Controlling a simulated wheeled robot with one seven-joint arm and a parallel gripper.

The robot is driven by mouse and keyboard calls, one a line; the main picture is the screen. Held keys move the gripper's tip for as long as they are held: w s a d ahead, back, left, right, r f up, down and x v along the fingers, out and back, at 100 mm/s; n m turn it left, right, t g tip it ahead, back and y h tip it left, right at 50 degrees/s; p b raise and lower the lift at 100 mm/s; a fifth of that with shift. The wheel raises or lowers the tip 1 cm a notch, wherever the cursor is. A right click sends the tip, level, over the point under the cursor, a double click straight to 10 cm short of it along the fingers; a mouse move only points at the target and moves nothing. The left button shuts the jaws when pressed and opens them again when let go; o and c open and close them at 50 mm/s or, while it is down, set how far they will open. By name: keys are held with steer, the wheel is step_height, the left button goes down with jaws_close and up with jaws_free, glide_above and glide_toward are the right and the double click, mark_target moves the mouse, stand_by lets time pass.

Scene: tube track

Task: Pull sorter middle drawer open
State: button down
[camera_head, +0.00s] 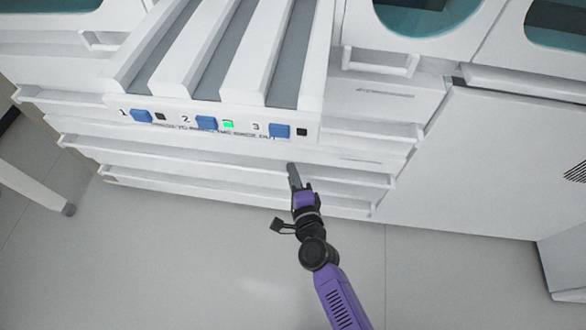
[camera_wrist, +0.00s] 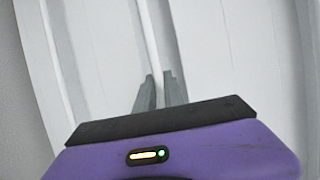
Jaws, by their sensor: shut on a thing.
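The white sorter carries a stack of wide drawers with long rail-like front edges below its tube tracks. The middle drawer (camera_head: 215,165) has its front edge running across under the numbered panel. My gripper (camera_head: 291,171) reaches up from below and meets that edge right of its centre. In the wrist view my gripper (camera_wrist: 161,88) has its two grey fingers close together on a thin pale upright strip, the drawer's handle edge (camera_wrist: 152,45). The fingers hide the gripped spot. How far the drawer stands out is hard to tell.
Three sloping tracks (camera_head: 215,55) numbered 1 to 3 have blue blocks (camera_head: 206,123) at their lower ends. A green light (camera_head: 228,125) glows beside track 2. A lower drawer (camera_head: 240,200) lies beneath. A white leg (camera_head: 45,195) stands at left. The floor (camera_head: 180,265) in front is clear.

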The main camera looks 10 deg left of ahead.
steer(key=s+a+p, duration=0.1)
steer(key=s+p, duration=0.1)
steer(key=s, duration=3.5)
steer(key=shift+s, duration=0.4)
steer(key=shift+a, duration=0.1)
steer(key=c, duration=1.7)
jaws_free()
steer(key=p+v, duration=0.1)
steer(key=v, duration=0.6)
steer(key=shift+s+p, duration=0.3)
steer(key=shift+s, duration=0.1)
